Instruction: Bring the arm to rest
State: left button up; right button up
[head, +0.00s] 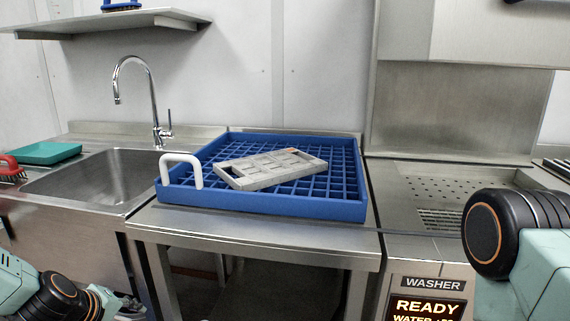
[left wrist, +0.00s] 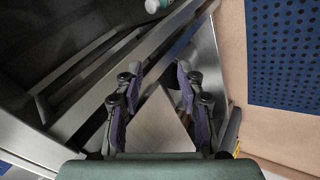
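My left arm (head: 60,298) shows at the lower left of the head view, low beside the sink bench. Its gripper cannot be made out there. In the left wrist view my left gripper (left wrist: 158,73) is open, its two purple-padded fingers apart. Nothing is held between them; a pale flat surface shows below. My right arm (head: 510,245) shows at the lower right of the head view, in front of the washer; its gripper is outside the frames. A grey mould (head: 265,168) lies slightly tilted on the blue rack (head: 270,207), apart from both arms.
The rack sits on a steel table (head: 260,235) between the sink (head: 100,180) and the washer (head: 432,282), which reads READY. A white handle (head: 197,172) stands at the rack's left corner. A teal tray (head: 45,153) and red brush (head: 10,170) lie left of the sink.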

pick_arm(q)
jog(key=s+d+f+m+g, duration=0.2)
jog(key=s+d+f+m, duration=0.2)
jog(key=s, duration=0.6)
jog(key=s+d+f+m+g, duration=0.3)
jog(key=s+f, duration=0.3)
jog(key=s, duration=0.5)
jog(key=s+d+f+m+g, duration=0.2)
jog(key=s+d+f+m, duration=0.2)
jog(key=s, duration=0.6)
jog(key=shift+s+d+f+m+y, duration=0.3)
jog(key=shift+s+d+f, duration=0.05)
jog(key=shift+d+f, duration=0.3)
